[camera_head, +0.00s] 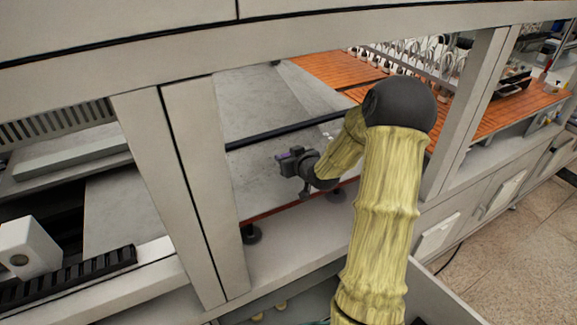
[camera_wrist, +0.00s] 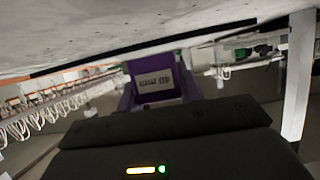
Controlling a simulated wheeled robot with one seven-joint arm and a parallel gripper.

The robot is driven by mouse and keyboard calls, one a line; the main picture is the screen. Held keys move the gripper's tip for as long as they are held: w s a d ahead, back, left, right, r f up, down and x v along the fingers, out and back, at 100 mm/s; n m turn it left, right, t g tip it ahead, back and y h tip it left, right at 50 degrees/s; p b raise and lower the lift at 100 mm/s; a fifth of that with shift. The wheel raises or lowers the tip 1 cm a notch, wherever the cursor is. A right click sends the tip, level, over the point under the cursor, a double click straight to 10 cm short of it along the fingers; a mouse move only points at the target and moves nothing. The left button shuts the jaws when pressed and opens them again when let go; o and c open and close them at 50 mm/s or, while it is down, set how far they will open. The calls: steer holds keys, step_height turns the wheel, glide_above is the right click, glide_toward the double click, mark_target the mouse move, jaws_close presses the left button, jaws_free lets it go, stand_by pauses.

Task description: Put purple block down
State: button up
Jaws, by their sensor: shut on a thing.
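My gripper (camera_head: 289,159) is at the end of my yellow-sleeved arm, over the grey worktop (camera_head: 262,112) inside the gantry frame. The grey surface fills the top of that view, apart from the block's visible lower part. The fingertips are hard to make out, and I cannot tell whether the block touches the worktop.
A pale gantry post (camera_head: 190,190) stands left of my gripper, and another post (camera_head: 468,115) stands to the right. A dark bar (camera_head: 280,132) crosses behind the gripper. Orange-brown boards (camera_head: 335,68) and a rack of looped wires (camera_head: 428,58) are farther back.

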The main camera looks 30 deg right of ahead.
steer(key=shift+f, duration=0.1)
steer(key=shift+w+f+p, duration=0.15)
steer(key=shift+f+p, duration=0.55)
steer(key=shift+f, duration=1.3)
steer(key=shift+a, duration=0.1)
steer(key=shift+f, duration=0.15)
steer(key=o, duration=1)
